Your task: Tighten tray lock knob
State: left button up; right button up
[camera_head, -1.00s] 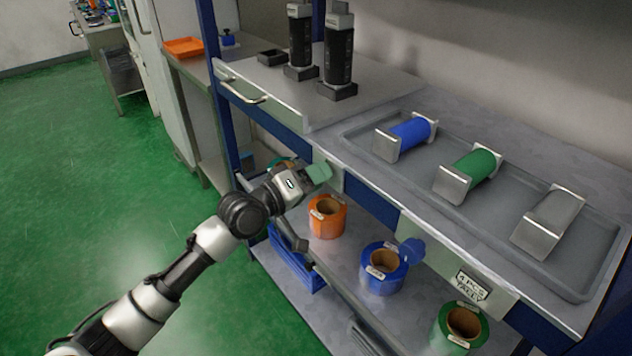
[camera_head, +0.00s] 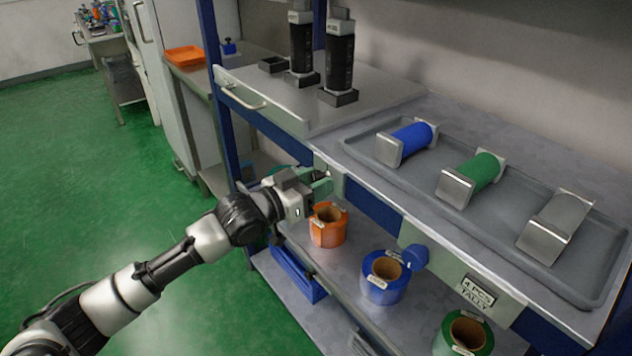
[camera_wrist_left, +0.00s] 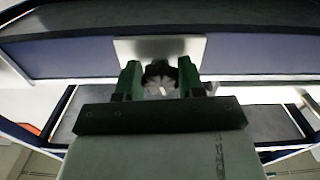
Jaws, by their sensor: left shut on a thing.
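A dark round lock knob (camera_wrist_left: 160,70) with a pale mark on its face shows in the left wrist view, in front of a light metal plate (camera_wrist_left: 185,47). My left gripper (camera_wrist_left: 160,80) is shut on the knob, with one green finger on each side of it. In the head view my left gripper (camera_head: 322,187) is at the plate under the front edge of the grey tray (camera_head: 480,236). The knob is hidden there by the gripper.
Orange (camera_head: 328,232), blue (camera_head: 383,284) and green (camera_head: 464,336) rolls stand on the lower shelf (camera_head: 325,270). A blue knob (camera_head: 415,257) sticks out at the front, right of the gripper. Blue (camera_head: 410,137) and green (camera_head: 478,172) sleeves lie on holders in the tray.

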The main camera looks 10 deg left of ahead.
pick_arm(q)
jog(key=shift+f+m+p, duration=0.1)
jog(key=shift+m+p, duration=0.25)
jog(key=shift+m, duration=1.25)
jog(key=o, duration=0.9)
jog(key=v, duration=1.1)
jog(key=shift+w, duration=0.1)
